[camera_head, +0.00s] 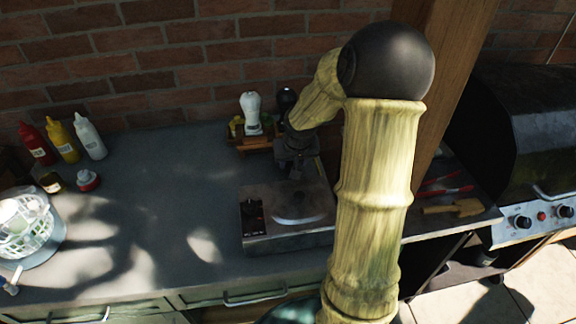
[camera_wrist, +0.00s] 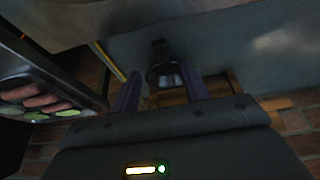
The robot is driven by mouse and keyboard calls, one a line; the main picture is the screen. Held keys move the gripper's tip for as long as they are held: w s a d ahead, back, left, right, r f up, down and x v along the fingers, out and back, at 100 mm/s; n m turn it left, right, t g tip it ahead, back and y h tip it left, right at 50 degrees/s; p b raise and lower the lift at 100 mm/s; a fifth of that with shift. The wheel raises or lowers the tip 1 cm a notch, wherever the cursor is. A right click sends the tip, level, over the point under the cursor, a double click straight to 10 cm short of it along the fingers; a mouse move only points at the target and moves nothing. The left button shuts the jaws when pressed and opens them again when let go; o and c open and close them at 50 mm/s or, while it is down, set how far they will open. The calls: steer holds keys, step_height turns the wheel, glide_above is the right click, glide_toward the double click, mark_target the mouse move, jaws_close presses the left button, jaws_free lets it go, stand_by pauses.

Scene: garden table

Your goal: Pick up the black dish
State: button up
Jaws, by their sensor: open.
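I cannot pick out the black dish for certain in either view. In the wrist view, a dark, round-ended object (camera_wrist: 165,73) shows between and beyond my fingers; it is too dim to tell whether it is a dish or a mill. My gripper (camera_head: 294,174) is over the back part of a grey metal box (camera_head: 262,225) with dials on the counter. In the wrist view my gripper (camera_wrist: 162,92) has its two fingers apart with nothing clearly held. My own arm hides part of the counter to the right of the box.
A wooden caddy (camera_head: 262,142) with a white mill (camera_head: 251,112) and a black mill (camera_head: 287,99) stands by the brick wall. Sauce bottles (camera_head: 66,140) and a dish rack (camera_head: 30,228) are at left. A dark tray (camera_wrist: 60,78) with sausages shows in the wrist view. The middle-left counter is clear.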

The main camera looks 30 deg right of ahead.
mark_target(288, 165)
steer(key=x, duration=0.3)
steer(key=b+x, duration=0.1)
steer(key=x, duration=0.1)
steer(key=shift+s+a+f, duration=0.1)
steer(key=shift+a+f, duration=0.15)
steer(key=shift+r, duration=0.1)
jaws_close()
